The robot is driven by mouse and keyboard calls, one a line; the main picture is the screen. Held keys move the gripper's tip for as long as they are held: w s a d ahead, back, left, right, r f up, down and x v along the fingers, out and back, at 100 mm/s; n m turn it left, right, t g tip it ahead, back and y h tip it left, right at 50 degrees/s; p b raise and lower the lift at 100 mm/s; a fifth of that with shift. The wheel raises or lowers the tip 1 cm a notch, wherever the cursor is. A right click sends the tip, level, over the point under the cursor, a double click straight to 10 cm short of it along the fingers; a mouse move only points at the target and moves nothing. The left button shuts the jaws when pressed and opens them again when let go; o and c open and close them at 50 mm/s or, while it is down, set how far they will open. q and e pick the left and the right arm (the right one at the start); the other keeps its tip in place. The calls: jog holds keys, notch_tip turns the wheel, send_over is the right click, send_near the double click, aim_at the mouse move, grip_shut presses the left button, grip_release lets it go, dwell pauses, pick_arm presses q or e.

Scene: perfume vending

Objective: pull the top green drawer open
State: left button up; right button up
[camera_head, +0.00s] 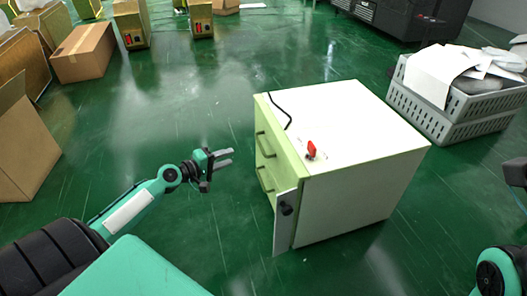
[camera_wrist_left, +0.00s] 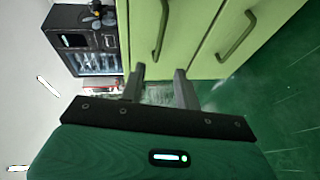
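The white cabinet (camera_head: 350,125) stands on the floor with light green drawer fronts facing left. The top green drawer (camera_head: 261,122) looks shut; its bar handle (camera_head: 262,146) is on its front. In the left wrist view the top drawer's handle (camera_wrist_left: 161,30) lies ahead of the fingers, and a lower drawer's handle (camera_wrist_left: 238,37) is to its right. My left gripper (camera_head: 226,158) is open and empty, pointing at the drawer fronts with a gap; its two separated fingers also show in the wrist view (camera_wrist_left: 160,85). Only parts of my right arm show at the right edge; its fingers are hidden.
A narrow panel with a black knob (camera_head: 286,209) sticks out at the cabinet's near front corner. A red item (camera_head: 311,149) and a black cable (camera_head: 283,112) lie on top. Grey crates (camera_head: 455,125) stand right, cardboard boxes (camera_head: 84,53) left. Floor left of the cabinet is clear.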

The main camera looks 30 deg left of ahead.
pick_arm(q)
jog(key=b+x, duration=0.2)
jog(key=x, duration=1.1)
jog(key=shift+w+b, duration=0.3)
grip_shut()
